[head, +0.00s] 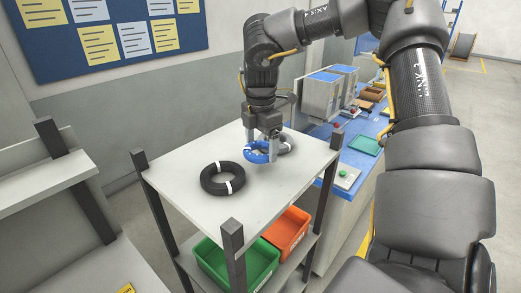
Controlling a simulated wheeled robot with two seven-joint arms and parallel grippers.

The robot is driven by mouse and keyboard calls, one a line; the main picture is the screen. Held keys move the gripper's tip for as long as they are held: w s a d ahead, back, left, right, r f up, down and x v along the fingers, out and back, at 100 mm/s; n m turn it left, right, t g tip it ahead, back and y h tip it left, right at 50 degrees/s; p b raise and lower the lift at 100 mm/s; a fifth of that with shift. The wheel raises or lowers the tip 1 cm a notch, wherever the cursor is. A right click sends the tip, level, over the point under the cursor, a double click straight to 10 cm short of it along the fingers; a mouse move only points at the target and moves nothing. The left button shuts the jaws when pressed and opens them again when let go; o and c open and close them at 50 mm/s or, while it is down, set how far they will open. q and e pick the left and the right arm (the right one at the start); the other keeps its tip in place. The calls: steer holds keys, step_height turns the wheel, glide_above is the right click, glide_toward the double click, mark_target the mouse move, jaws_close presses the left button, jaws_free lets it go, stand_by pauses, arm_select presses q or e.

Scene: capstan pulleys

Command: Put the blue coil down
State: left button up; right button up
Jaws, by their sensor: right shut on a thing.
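The blue coil (258,154) is at the far side of the cart's white top (204,217), below my right gripper (263,147). My right gripper points down and is shut on the blue coil. I cannot tell whether the coil touches the top or is just above it. A grey coil (285,146) shows partly behind the gripper, to its right. A black coil (222,190) with white bands lies flat on the top, nearer to me. My left gripper is not in view.
Dark posts (231,241) rise at the cart's corners. A green bin (253,265) and an orange bin (288,231) stand on the lower shelf. A blue bench (345,208) with machines stands at right. The cart top's near part is clear.

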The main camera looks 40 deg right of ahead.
mark_target(261, 155)
steer(key=shift+w+d+f, duration=0.1)
steer(key=shift+w+f, duration=0.1)
steer(key=shift+f, duration=0.05)
step_height(261, 155, down, 2)
steer(key=shift+f+p, duration=0.2)
steer(key=shift+p, duration=0.35)
steer(key=shift+w+f, duration=0.1)
steer(key=shift+f, duration=0.35)
steer(key=shift+f+b, duration=0.15)
steer(key=shift+b, duration=0.15)
steer(key=o, duration=1)
